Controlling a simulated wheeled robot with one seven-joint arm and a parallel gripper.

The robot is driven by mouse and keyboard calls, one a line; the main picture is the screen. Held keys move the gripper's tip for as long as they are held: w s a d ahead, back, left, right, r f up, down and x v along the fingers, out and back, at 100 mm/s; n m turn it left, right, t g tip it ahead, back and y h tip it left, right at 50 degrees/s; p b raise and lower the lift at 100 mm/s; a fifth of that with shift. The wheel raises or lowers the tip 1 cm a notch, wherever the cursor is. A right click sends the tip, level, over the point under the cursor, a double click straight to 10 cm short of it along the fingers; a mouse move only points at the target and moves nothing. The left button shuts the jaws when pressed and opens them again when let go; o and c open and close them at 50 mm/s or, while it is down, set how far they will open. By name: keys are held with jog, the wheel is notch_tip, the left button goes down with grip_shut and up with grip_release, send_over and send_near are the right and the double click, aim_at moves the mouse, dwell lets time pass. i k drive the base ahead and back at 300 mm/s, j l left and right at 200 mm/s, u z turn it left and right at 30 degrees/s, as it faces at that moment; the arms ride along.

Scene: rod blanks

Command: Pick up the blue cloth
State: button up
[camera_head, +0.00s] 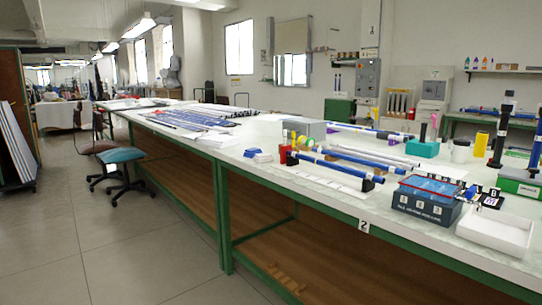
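A small blue and white item (257,155), low and folded-looking, lies on the white tabletop (232,171) near its front edge, left of the rods. It may be the blue cloth, but it is too small to tell. A dark open box (424,207) with a bright blue inside stands at the right front of the table; whether that blue is cloth cannot be told. My gripper is not in view.
Blue rods (340,171) lie across the table behind the front edge. A white tray (493,231) sits at the right front corner. A stool with a teal seat (120,155) stands by the table's left side. The floor (110,240) at left is clear.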

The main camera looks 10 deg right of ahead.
aim_at(251, 152)
jog(key=z, duration=2.3)
jog(key=u, duration=2.3)
jog(key=i+j+z, duration=0.1)
jog(key=i+j, duration=0.15)
jog(key=i, duration=0.3)
jog(key=i+j+z, duration=0.15)
jog(key=i, duration=0.35)
jog(key=i+j+z, duration=0.1)
jog(key=i+j, duration=0.35)
